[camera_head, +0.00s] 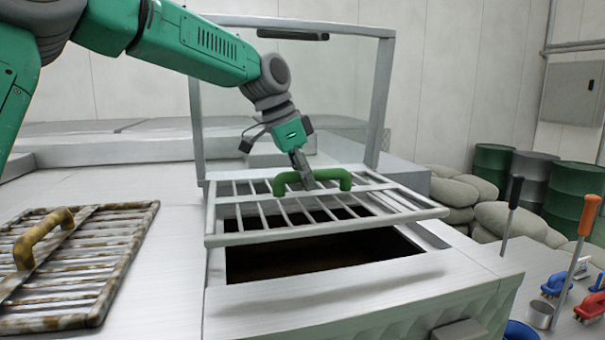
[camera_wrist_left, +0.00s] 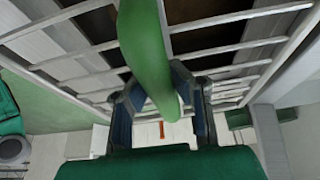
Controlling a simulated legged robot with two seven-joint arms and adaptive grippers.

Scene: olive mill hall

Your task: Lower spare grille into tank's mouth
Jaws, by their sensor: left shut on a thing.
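The spare grille (camera_head: 285,222) is a clean light-metal frame with parallel bars and a green handle (camera_head: 335,174). My left gripper (camera_head: 308,180) is shut on this handle; the left wrist view also shows the green handle (camera_wrist_left: 146,45) between the two fingers (camera_wrist_left: 165,105). The grille hangs over the tank's mouth (camera_head: 310,255), a dark rectangular opening, and covers its far part. The near part of the opening shows below the grille's front edge. Whether the grille touches the rim at the back cannot be told. My right gripper is not in view.
A rusty old grille (camera_head: 75,262) with a yellow handle lies on the left of the tank top. A raised lid frame (camera_head: 380,95) stands behind the mouth.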

